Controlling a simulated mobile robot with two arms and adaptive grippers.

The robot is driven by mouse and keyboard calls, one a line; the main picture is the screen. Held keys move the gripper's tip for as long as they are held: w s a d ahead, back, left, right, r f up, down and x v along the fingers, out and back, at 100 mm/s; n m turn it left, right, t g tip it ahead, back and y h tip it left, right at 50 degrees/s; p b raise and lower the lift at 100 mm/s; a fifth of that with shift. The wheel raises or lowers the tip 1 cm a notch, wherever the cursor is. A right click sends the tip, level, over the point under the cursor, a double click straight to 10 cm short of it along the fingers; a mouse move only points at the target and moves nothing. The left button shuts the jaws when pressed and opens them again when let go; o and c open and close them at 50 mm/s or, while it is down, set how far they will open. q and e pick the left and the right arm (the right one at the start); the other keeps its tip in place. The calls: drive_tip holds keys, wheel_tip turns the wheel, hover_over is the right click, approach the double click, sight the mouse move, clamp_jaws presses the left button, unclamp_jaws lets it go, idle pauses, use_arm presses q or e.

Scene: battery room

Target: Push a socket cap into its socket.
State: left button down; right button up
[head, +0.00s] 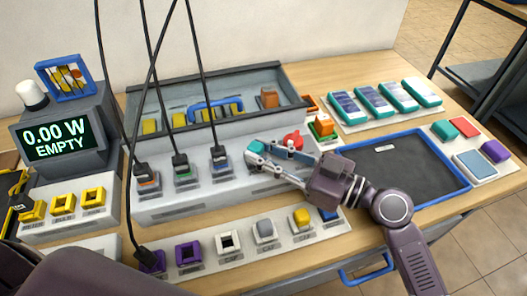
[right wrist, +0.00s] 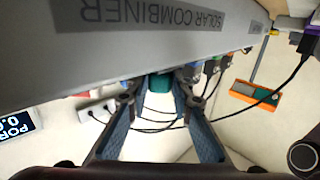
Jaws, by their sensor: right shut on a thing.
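My right gripper (head: 253,153) is shut on a small teal cap (head: 264,144), above the front right part of the grey solar combiner box (head: 160,208). In the right wrist view the teal cap (right wrist: 160,83) sits between the fingertips (right wrist: 160,92), close against the box. The socket under the cap is hidden by the gripper; I cannot tell whether the cap touches it or is in it. My left gripper is not in view.
Cabled plugs (head: 220,160) stand left of the gripper, and a red knob (head: 292,140) is close behind it. A row of sockets and caps (head: 265,230) lies in front. A blue-rimmed dark tray (head: 428,184) is at right. A display (head: 58,138) reads 0.00 W EMPTY.

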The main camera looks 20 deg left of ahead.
drive_tip(key=shift+d+f, duration=0.15)
drive_tip(key=shift+f, duration=0.05)
